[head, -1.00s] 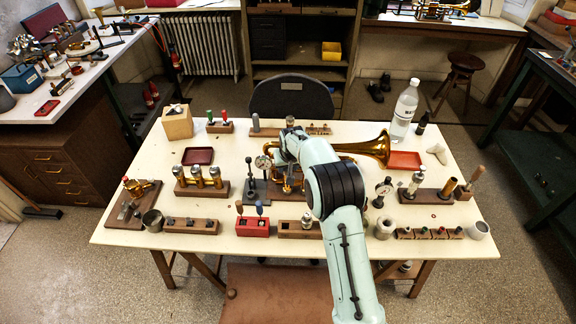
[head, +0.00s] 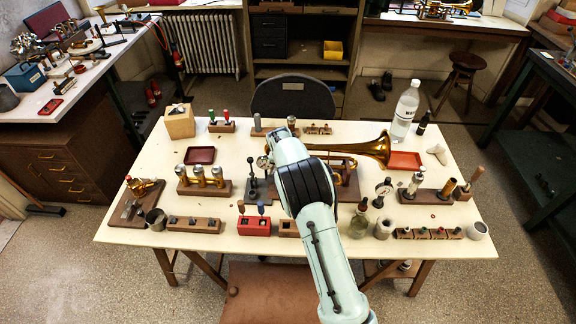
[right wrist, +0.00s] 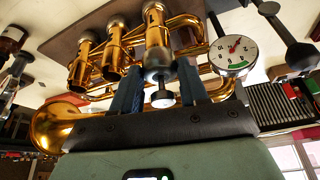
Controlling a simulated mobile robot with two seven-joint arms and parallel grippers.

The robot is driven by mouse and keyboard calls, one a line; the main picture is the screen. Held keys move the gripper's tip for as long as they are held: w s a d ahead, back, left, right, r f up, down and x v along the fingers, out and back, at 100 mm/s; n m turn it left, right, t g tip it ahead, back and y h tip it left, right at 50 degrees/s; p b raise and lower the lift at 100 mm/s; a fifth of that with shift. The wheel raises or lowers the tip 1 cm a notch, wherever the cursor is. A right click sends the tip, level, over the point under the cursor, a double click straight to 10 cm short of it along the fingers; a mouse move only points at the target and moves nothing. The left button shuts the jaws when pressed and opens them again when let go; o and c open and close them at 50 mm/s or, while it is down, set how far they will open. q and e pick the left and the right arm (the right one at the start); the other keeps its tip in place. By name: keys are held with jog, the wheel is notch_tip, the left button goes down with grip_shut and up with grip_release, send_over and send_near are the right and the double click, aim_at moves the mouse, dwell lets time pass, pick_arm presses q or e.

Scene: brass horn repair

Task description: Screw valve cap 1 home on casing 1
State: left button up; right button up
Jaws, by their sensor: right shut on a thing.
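The brass horn (head: 370,150) lies on its wooden stand in the middle of the table, partly hidden by my right arm in the head view. In the right wrist view its brass valve casings (right wrist: 157,35) stand in a row, two open-ended ones to the left. My right gripper (right wrist: 160,75) is shut on the silvery valve cap (right wrist: 157,74), with a stem and pale button below it in the picture. The cap is at the end of the nearest casing, in line with it; I cannot tell whether its thread is engaged. My left gripper is not in view.
A dial gauge (right wrist: 232,50) stands close to the right of my right fingers in the wrist view. A wooden block with several brass cylinders (head: 205,188), a red block (head: 254,226) and a water bottle (head: 404,110) stand around the horn.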

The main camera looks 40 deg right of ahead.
jog(key=shift+w+r+m+p, duration=0.1)
jog(key=shift+m+p, duration=0.25)
jog(key=shift+m, duration=0.25)
jog(key=m+g, duration=0.1)
jog(key=m, duration=0.1)
jog(key=shift+w+m+h, duration=0.15)
jog(key=shift+m+h, duration=0.15)
jog(key=shift+h, duration=0.1)
jog(key=shift+m+g, duration=0.4)
jog(key=shift+m, duration=0.3)
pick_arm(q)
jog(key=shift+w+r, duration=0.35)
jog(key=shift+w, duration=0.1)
pick_arm(e)
jog(key=m+g, duration=0.2)
jog(key=m, duration=0.3)
jog(key=shift+w, duration=0.1)
